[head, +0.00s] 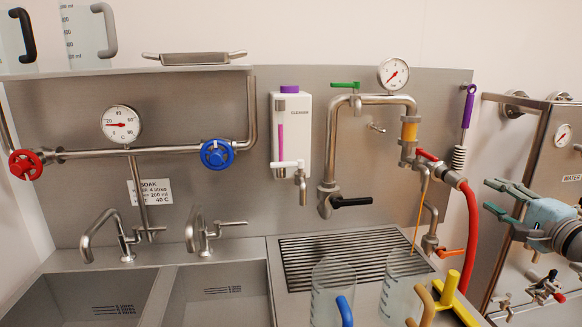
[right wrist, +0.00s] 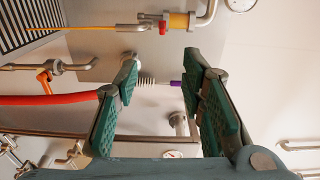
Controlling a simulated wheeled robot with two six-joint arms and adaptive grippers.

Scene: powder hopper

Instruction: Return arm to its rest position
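My right gripper (head: 489,196) is at the right of the head view, in front of the steel cabinet at the right end of the wall panel. Its green-padded fingers are spread apart with nothing between them. In the right wrist view my right gripper (right wrist: 160,58) also shows open and empty, and the fingers seem to touch nothing. The red hose (head: 472,235) and the purple-handled brush (head: 467,110) are to its left in the head view. My left gripper is not in view.
The steel cabinet (head: 508,150) carries gauges and valves.

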